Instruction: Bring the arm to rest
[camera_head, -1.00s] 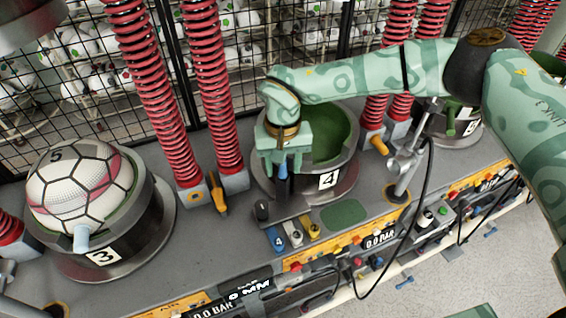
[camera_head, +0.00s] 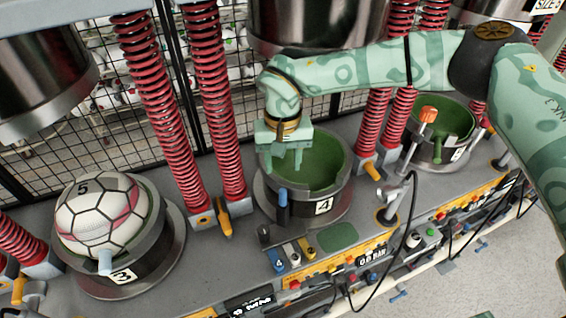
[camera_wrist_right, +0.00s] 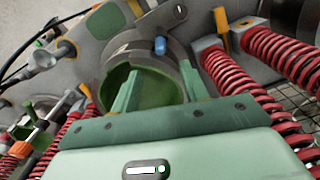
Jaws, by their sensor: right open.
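My right gripper (camera_head: 283,165) is open and empty. Its fingers point down over the left part of the round green-lined cup of press 4 (camera_head: 325,160). The cup shows no ball in it. The blue handle (camera_head: 283,203) on the cup's front rim stands just below the fingers, apart from them as far as I can tell. In the right wrist view the two green fingers (camera_wrist_right: 160,92) are spread in front of the cup, with the blue handle (camera_wrist_right: 160,46) beyond them. My left gripper is not in view.
A white and pink ball (camera_head: 98,215) sits in cup 3 at the left. Red springs (camera_head: 215,100) rise beside the cups, and a metal press head (camera_head: 310,25) hangs behind my arm. Another green-lined cup (camera_head: 455,118) stands at the right. Switches and a loose cable line the front edge.

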